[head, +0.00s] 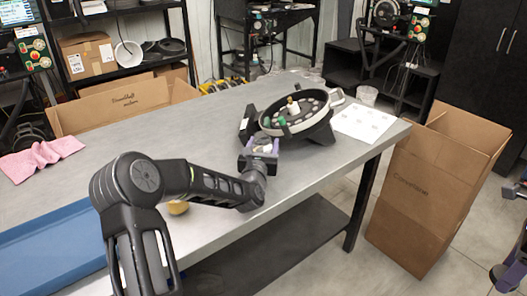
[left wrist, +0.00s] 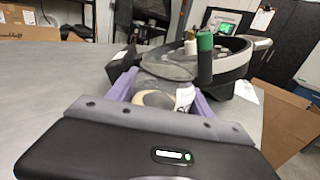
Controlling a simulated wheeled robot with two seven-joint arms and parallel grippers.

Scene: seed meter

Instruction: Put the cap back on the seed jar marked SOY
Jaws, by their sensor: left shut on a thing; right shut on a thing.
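My left arm crosses the table from the left. Its gripper (head: 262,155) is beside the round seed meter (head: 299,115). In the left wrist view its purple fingers (left wrist: 160,95) are shut on a clear jar (left wrist: 168,72) with pale contents and a white label; the lettering is too small to read. The jar's top is hard to make out. My right gripper (head: 515,268) shows only in part at the right edge, away from the table. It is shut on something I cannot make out. I cannot identify the cap in either view.
The seed meter's green knob (left wrist: 205,57) stands just beyond the jar. A small yellow thing (head: 178,207) lies partly hidden under my left arm. A blue tray (head: 50,250), a pink cloth (head: 40,157) and a white sheet (head: 363,122) lie on the table. A cardboard box (head: 425,205) stands right.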

